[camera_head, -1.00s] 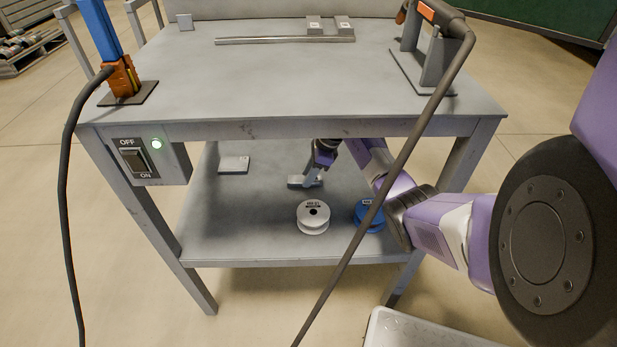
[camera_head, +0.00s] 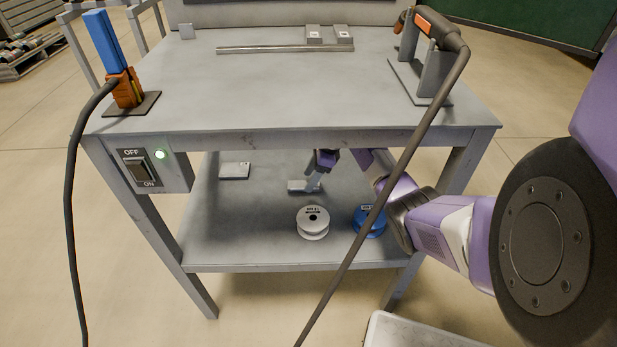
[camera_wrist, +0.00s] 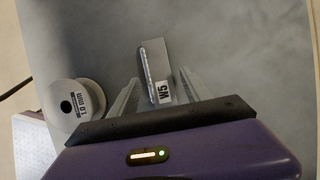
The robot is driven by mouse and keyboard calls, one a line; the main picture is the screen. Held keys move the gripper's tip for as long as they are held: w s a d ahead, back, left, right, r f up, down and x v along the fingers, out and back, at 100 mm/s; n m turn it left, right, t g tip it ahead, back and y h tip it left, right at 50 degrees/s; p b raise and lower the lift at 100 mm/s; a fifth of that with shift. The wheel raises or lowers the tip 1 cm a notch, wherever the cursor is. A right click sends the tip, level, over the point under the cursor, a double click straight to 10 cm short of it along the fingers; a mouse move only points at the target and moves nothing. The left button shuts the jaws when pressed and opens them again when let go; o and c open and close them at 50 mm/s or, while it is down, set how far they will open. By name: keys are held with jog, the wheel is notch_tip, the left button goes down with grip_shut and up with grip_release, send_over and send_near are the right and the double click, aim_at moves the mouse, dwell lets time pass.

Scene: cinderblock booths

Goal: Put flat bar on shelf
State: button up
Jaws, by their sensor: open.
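A grey flat bar (camera_wrist: 155,62) with a white label lies on the lower shelf (camera_head: 230,235) of the grey bench, seen in the wrist view. In the head view the flat bar (camera_head: 297,187) shows partly, beside my gripper (camera_head: 313,184). In the wrist view my gripper (camera_wrist: 157,84) is open, with one finger on each side of the bar's near end. A gap shows between the bar and each finger. The bar's nearest end is close to my dark gripper body. I cannot tell how high the fingertips are above the shelf.
A white spool (camera_head: 313,222) and a blue spool (camera_head: 369,221) stand near the shelf's front edge. A small plate (camera_head: 235,170) lies at the shelf's left. The bench top (camera_head: 280,95) is overhead. A dark cable (camera_head: 372,210) hangs in front.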

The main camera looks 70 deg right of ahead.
jog(key=p+v, duration=0.9)
jog(key=v, duration=0.1)
jog(key=shift+r, duration=0.25)
